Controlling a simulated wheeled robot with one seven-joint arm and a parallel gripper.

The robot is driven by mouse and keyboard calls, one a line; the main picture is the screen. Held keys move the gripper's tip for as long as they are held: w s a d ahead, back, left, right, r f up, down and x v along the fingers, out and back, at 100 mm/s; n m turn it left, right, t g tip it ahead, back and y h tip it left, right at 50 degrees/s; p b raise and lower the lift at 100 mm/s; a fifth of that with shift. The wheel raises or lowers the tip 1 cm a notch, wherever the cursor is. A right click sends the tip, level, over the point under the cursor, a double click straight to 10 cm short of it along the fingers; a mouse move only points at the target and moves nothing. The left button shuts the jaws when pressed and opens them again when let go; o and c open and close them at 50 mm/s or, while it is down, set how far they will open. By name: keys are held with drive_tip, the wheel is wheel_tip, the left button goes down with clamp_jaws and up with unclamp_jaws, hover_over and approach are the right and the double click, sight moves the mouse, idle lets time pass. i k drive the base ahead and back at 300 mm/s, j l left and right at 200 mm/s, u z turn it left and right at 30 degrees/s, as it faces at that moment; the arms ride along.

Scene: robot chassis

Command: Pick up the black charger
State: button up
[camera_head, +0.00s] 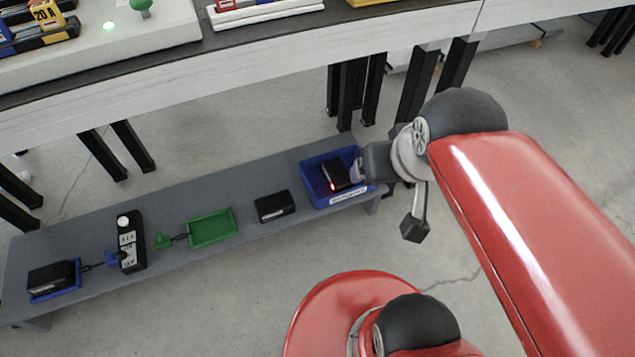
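Several black things could be the black charger, and I cannot tell which one it is. A black box (274,206) lies on the grey bench between the green tray and the blue bin. A black block with a red light (336,175) sits in the blue bin (322,200) at the bench's right end. Another black box (51,278) rests on a small blue tray at the left end. My gripper (358,170) is at the right side of the blue bin, close to the block with the red light. Its fingers are small and partly hidden, so their opening does not show clearly.
The grey bench (175,205) also bears a green tray (211,228) and an upright black-and-white device (131,241) with blue and green plugs on cables. A white-edged table (240,55) with dark legs stands behind and above the bench. Open concrete floor lies in front.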

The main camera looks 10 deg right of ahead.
sight(276, 205)
drive_tip(key=j+u, duration=0.25)
drive_tip(key=u, duration=0.25)
drive_tip(key=k+j+u, duration=0.1)
drive_tip(key=j+u, duration=0.2)
drive_tip(key=u, duration=0.2)
